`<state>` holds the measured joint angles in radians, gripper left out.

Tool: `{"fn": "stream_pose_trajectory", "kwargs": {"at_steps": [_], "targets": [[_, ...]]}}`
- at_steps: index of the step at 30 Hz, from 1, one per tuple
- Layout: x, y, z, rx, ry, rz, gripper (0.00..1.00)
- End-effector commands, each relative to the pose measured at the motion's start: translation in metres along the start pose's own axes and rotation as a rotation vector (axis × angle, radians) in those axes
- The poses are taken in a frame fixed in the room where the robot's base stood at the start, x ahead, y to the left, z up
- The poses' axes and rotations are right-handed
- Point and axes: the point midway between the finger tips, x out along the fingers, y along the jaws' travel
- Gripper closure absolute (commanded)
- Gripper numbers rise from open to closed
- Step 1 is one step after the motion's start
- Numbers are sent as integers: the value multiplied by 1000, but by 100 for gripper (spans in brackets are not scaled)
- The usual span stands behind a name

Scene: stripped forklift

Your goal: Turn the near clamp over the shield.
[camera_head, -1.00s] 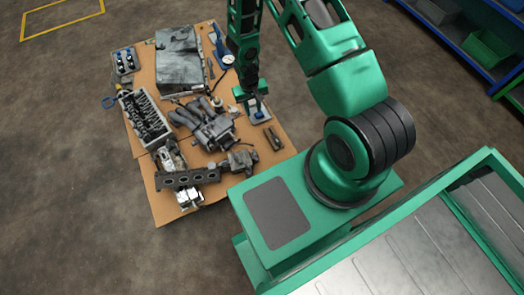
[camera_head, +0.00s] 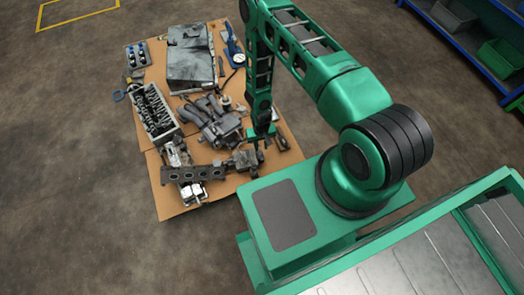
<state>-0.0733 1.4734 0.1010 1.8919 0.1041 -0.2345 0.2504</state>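My gripper (camera_head: 262,141) points down over the right part of the brown cardboard sheet (camera_head: 165,205), close to a dark grey engine part (camera_head: 243,160). Its fingertips are too small to tell whether they are open or shut, and I see nothing held. A small pale plate (camera_head: 273,115) shows partly behind my gripper; my arm hides the rest of it. I cannot tell for sure which piece is the shield, and no clamp can be made out at this size.
A large grey box-like part (camera_head: 191,60), a cylinder block (camera_head: 154,112), a manifold (camera_head: 213,120) and a long bracket with holes (camera_head: 193,175) crowd the cardboard. A blue-handled gauge (camera_head: 234,45) lies at its back right. Bare floor (camera_head: 70,170) lies to the left.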

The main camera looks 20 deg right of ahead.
Motion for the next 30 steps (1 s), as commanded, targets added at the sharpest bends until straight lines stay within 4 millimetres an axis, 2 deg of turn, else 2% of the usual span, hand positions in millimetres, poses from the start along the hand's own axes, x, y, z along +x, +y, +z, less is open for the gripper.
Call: {"fn": "stream_pose_trajectory", "kwargs": {"at_steps": [3, 10, 15, 23, 24, 27, 30], "targets": [[21, -1, 1, -2, -1, 0, 73], [47, -2, 0, -4, 0, 0, 73], [54, -3, 0, -5, 1, 0, 73], [55, -3, 0, -5, 1, 0, 73], [55, -3, 0, -5, 1, 0, 77], [55, -3, 0, -5, 1, 0, 100], [55, -3, 0, -6, 1, 0, 100]]}}
